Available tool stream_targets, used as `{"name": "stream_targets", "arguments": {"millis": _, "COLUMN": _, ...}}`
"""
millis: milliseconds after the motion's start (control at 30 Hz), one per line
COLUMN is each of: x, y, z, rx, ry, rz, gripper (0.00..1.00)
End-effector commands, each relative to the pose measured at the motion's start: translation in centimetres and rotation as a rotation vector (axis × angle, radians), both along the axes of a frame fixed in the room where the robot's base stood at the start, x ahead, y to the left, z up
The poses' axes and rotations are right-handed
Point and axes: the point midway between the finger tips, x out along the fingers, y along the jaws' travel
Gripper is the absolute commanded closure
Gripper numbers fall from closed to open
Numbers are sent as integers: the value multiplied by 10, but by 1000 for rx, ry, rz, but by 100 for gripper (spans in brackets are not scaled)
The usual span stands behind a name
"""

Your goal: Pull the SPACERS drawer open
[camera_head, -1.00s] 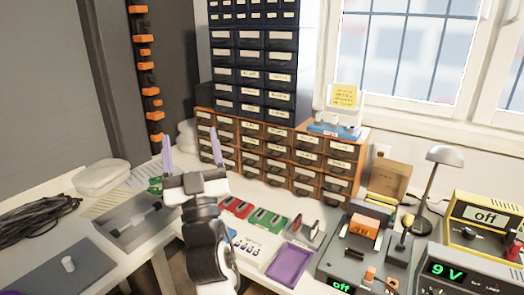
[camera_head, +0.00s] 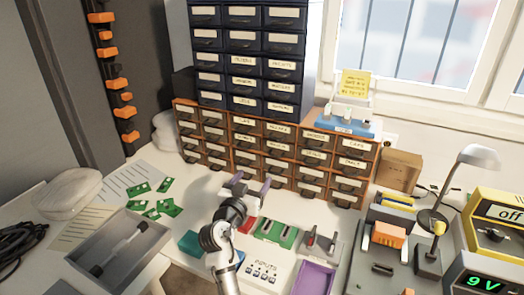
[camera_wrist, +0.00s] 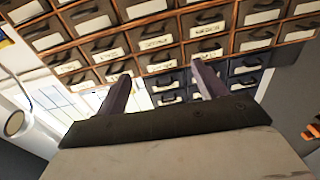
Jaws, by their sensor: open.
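The drawers stand in a brown cabinet (camera_head: 230,152) below a dark blue cabinet (camera_head: 222,72). Each drawer has a white label and a dark pull. The labels are too small and blurred to tell which one reads SPACERS. All drawers look shut. My gripper (camera_head: 251,183) is open and empty, its purple fingers pointing at the brown cabinet's lower middle drawers. In the wrist view, my gripper (camera_wrist: 161,72) has its fingers apart, with brown drawers (camera_wrist: 158,40) and dark blue drawers (camera_wrist: 170,90) beyond them, seen upside down. No contact with a pull is visible.
Green boards (camera_head: 158,205) and a grey tray (camera_head: 122,245) lie at left. Red and green holders (camera_head: 275,230), a purple tray (camera_head: 314,278) and a grey device (camera_head: 385,265) stand in front. A blue rack (camera_head: 342,124) sits on the brown cabinet. A lamp (camera_head: 455,175) is at right.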

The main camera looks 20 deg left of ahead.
Motion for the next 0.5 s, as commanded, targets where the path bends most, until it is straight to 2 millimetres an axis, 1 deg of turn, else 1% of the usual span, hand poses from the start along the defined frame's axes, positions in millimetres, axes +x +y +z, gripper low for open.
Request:
{"name": "stream_targets", "arguments": {"millis": 100, "x": 4, "y": -10, "z": -11, "rx": -6, "ry": 24, "rz": -40, "gripper": 30}}
{"name": "stream_targets", "arguments": {"millis": 267, "x": 12, "y": -13, "z": -13, "rx": -9, "ry": 30, "rz": -55, "gripper": 30}}
{"name": "stream_targets", "arguments": {"millis": 367, "x": 26, "y": -14, "z": -11, "rx": -10, "ry": 31, "rz": -54, "gripper": 30}}
{"name": "stream_targets", "arguments": {"millis": 500, "x": 54, "y": -15, "z": -9, "rx": -9, "ry": 29, "rz": -54, "gripper": 30}}
